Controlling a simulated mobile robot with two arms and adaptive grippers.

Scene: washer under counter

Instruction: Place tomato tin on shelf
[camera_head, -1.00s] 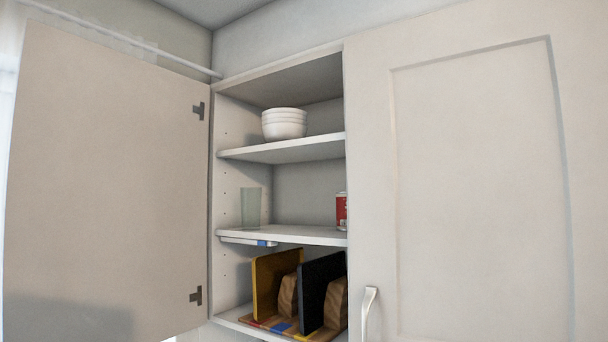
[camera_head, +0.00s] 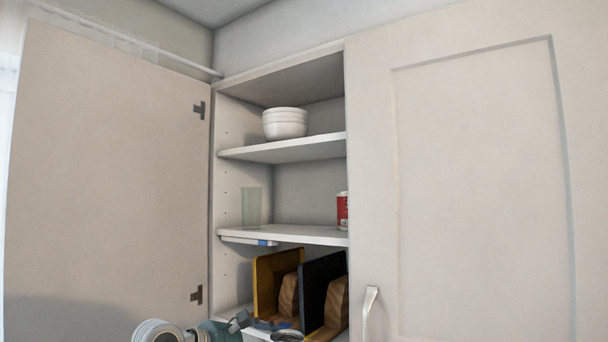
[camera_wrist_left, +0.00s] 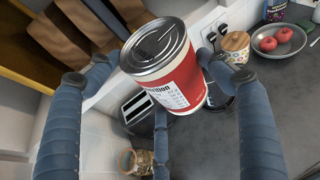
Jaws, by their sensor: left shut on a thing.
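The tomato tin (camera_wrist_left: 168,75), red and white with a metal lid, is between the fingers of my left gripper (camera_wrist_left: 158,62) in the left wrist view. The gripper is shut on it. In the head view my left gripper (camera_head: 245,322) is at the bottom edge, in front of the cabinet's lowest visible shelf, with the tin's lid (camera_head: 287,335) just showing. The middle shelf (camera_head: 290,236) holds a green glass (camera_head: 251,207) on the left and a red can (camera_head: 342,210) on the right, partly hidden by the closed door. My right gripper is not in view.
The left door (camera_head: 105,170) stands open; the right door (camera_head: 480,190) is closed. White bowls (camera_head: 284,123) sit on the upper shelf. Boards (camera_head: 322,280) stand on the lower shelf. The middle shelf is clear between glass and can. A toaster (camera_wrist_left: 137,108) stands below.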

